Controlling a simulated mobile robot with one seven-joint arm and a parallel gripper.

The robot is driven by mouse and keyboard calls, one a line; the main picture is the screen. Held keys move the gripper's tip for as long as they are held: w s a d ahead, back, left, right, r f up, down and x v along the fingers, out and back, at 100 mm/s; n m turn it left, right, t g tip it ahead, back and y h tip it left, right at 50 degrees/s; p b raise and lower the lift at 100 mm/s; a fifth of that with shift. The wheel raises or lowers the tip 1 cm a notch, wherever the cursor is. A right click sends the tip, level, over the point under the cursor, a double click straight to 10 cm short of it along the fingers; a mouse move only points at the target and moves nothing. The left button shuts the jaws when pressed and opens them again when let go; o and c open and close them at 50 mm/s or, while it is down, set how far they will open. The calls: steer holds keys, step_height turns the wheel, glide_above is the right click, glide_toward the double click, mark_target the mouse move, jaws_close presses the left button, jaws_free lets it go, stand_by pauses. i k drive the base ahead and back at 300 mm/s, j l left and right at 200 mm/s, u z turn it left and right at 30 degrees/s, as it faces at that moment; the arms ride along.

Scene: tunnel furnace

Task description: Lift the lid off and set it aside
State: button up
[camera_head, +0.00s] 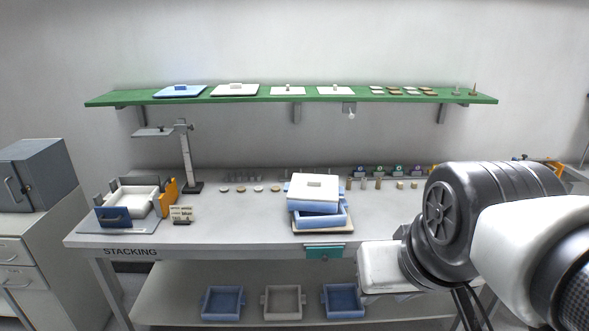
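A white lid (314,185) with a small raised handle sits on top of a stack of blue trays (323,221) on the bench, right of its middle. The lid and upper tray look slightly turned against the tray below. The stack stands on a thin tan board (322,232). My gripper (385,268) is at the lower right, in front of the bench edge, apart from the lid and nearer the camera.
A green shelf (300,98) above holds other lids and small parts. Left on the bench (240,210) are a stand (187,160), a tray fixture (135,205) and a small sign (181,214). Free bench lies left of the stack. Several empty trays sit on the lower shelf (180,280).

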mark_target(303, 187)
steer(key=i+j+z, duration=0.15)
steer(key=i+z, duration=0.2)
steer(key=i, duration=0.2)
steer(key=i+j+z, duration=0.35)
steer(key=i, duration=0.15)
steer(key=i+j+z, duration=0.35)
steer(key=i+j, duration=0.05)
steer(key=i, duration=0.1)
